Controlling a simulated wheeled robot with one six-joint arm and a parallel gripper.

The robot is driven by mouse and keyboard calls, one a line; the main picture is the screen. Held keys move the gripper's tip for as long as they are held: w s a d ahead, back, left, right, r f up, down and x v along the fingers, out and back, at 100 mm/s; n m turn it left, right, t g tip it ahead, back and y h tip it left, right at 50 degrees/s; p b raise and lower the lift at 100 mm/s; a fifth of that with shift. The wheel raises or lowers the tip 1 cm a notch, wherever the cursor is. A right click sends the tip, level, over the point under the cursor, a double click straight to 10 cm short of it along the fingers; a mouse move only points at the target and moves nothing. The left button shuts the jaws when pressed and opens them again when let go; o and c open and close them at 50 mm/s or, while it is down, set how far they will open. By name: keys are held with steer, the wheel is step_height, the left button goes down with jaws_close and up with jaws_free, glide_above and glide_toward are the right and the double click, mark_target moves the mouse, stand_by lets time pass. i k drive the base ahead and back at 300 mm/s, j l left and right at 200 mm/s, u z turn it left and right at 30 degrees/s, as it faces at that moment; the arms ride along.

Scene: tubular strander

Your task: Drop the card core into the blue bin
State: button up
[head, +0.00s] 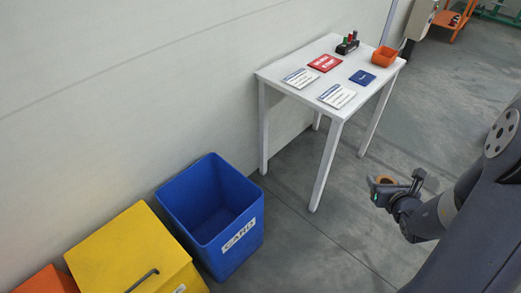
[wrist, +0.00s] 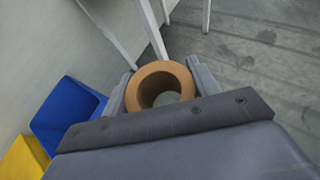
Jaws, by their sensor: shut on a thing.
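The card core (wrist: 147,75) is a short brown ring with an open middle. It sits between the two fingers of my gripper (wrist: 160,92) in the wrist view, and the fingers are shut on its outside. In the head view my gripper (head: 378,187) is at the right, held above the floor, and the core (head: 385,180) shows as a small brown patch partly hidden by it. The blue bin (head: 238,252), labelled CARD, stands on the floor by the wall, left of my gripper and well apart from it. Its top is open. The bin (wrist: 62,110) also shows at the left of the wrist view.
A yellow bin (head: 128,250) with a closed lid and black handle stands left of the blue bin, with an orange bin (head: 47,282) beyond. A white table (head: 330,65) with cards and an orange tray (head: 384,55) stands behind. Floor between bin and gripper is clear.

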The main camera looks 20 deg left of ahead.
mark_target(224, 219)
steer(key=i+u, duration=0.3)
steer(key=u, duration=0.2)
steer(key=i+l+u, duration=0.25)
steer(key=u, duration=0.25)
steer(key=i+l+u, duration=0.3)
steer(key=u, duration=0.2)
steer(key=i+l+u, duration=0.2)
steer(key=u, duration=0.15)
steer(key=i+l+u, duration=0.25)
steer(key=u, duration=0.15)
steer(key=i+l+u, duration=0.15)
steer(key=l+u, duration=0.2)
